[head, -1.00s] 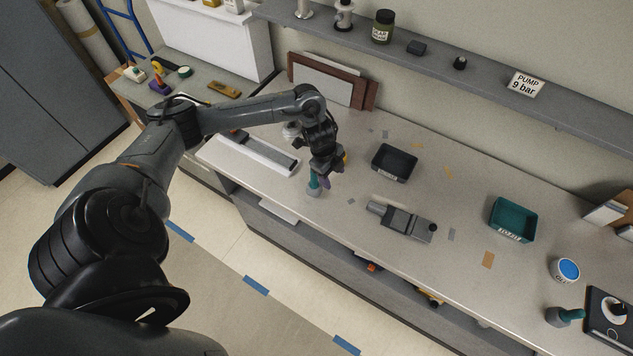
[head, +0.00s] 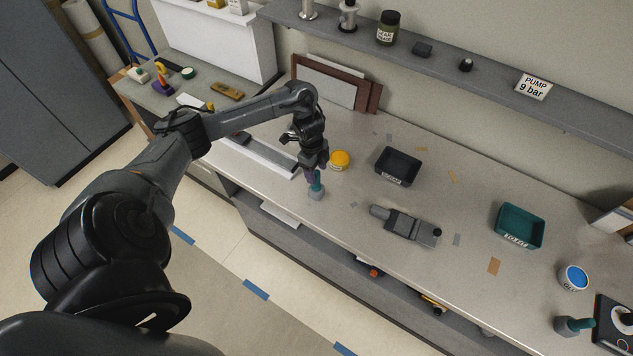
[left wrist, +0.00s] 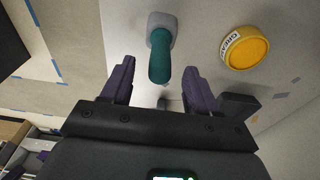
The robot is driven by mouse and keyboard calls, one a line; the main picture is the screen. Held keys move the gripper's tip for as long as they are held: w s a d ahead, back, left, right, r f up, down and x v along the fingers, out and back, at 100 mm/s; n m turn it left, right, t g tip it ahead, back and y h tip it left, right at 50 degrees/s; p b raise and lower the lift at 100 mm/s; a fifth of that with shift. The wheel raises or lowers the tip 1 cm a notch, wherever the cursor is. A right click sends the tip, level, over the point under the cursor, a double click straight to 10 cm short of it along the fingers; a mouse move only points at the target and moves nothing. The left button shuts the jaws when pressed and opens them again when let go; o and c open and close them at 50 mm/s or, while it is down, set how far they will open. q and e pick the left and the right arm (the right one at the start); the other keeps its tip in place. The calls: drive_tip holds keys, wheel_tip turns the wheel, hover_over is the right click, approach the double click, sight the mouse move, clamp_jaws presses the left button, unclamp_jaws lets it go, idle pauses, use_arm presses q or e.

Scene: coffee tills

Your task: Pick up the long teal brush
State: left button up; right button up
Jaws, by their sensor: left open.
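A teal brush (head: 317,186) with a grey block-like end stands on the counter below my left gripper (head: 312,174). In the left wrist view the brush's teal handle (left wrist: 160,58) points toward the camera, its grey end (left wrist: 161,22) beyond. My left gripper (left wrist: 159,68) is open, its purple fingers spread either side of the handle's near end in that view. I cannot tell whether they touch it. A second teal-handled piece (head: 577,324) with a grey end is at the counter's right. My right gripper is not in view.
A yellow tub (head: 339,160) marked grease stands close right of the gripper. A black tray (head: 397,153), a grey tool (head: 403,225), a teal tray (head: 497,239) and a blue-topped tub (head: 573,278) are further right. A shelf (head: 450,69) runs along the wall.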

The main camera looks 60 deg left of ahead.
sight(317, 183)
use_arm(q)
drive_tip(key=shift+d+f, duration=0.15)
drive_tip(key=shift+f, duration=1.5)
drive_tip(key=shift+c, duration=0.4)
clamp_jaws()
drive_tip(key=shift+w, duration=0.1)
drive_tip(key=shift+r, duration=0.1)
